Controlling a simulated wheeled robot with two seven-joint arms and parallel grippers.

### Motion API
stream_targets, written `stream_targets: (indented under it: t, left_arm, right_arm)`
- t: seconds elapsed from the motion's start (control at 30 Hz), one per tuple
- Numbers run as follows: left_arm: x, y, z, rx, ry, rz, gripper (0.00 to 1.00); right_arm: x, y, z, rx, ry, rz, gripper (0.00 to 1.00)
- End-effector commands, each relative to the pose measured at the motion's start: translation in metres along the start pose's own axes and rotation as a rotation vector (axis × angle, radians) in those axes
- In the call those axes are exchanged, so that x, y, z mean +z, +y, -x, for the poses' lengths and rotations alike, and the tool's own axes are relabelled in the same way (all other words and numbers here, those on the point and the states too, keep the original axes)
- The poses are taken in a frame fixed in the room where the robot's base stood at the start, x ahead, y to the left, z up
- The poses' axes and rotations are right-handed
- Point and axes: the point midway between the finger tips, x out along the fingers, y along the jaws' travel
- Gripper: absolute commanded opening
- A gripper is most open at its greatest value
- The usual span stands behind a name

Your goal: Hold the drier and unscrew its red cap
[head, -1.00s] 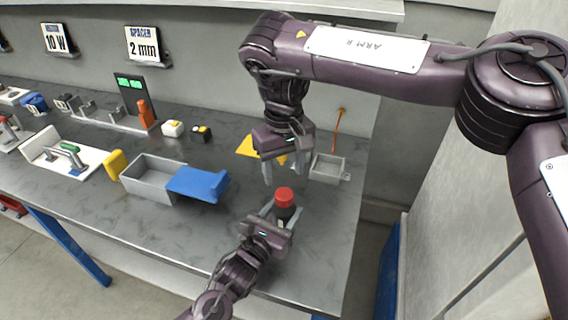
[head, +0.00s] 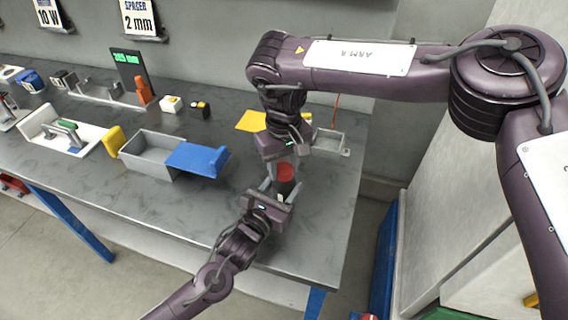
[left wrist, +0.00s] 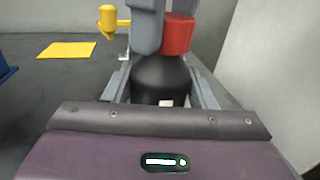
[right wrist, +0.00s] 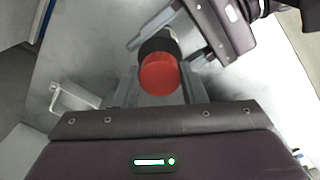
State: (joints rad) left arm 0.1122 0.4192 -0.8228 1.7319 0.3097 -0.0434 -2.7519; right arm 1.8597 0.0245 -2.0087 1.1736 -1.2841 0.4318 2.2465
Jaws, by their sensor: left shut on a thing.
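The drier is a black bottle-like body (left wrist: 160,78) with a red cap (left wrist: 178,36), upright near the table's right end. My left gripper (head: 275,196) is shut on the black body, with a finger on each side in the left wrist view. My right gripper (head: 283,170) has come down over the red cap from above. In the right wrist view its fingers (right wrist: 158,88) stand on both sides of the red cap (right wrist: 160,76), with a visible gap on the left. The right fingers look open around the cap; contact is not clear. The head view partly hides the cap.
The front right table surface (head: 325,215) is clear.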

Motion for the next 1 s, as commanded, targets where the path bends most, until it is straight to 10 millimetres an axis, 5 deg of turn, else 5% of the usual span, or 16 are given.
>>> stream_targets:
  t: [0.2,0.43,1.0]
  left_arm:
    - [0.0002,0.0002,0.0000,0.001,-0.001,0.000,0.00]
    - [0.0002,0.0002,0.0000,0.001,0.000,0.001,0.00]
    - [0.0001,0.0005,0.0001,0.001,-0.001,0.001,0.00]
  right_arm:
    - [0.0000,0.0005,0.0002,0.001,0.000,-0.001,0.09]
    - [0.0000,0.0008,0.0000,0.000,-0.001,0.135,0.09]
    - [-0.0009,0.0017,0.0010,-0.001,-0.004,1.338,0.09]
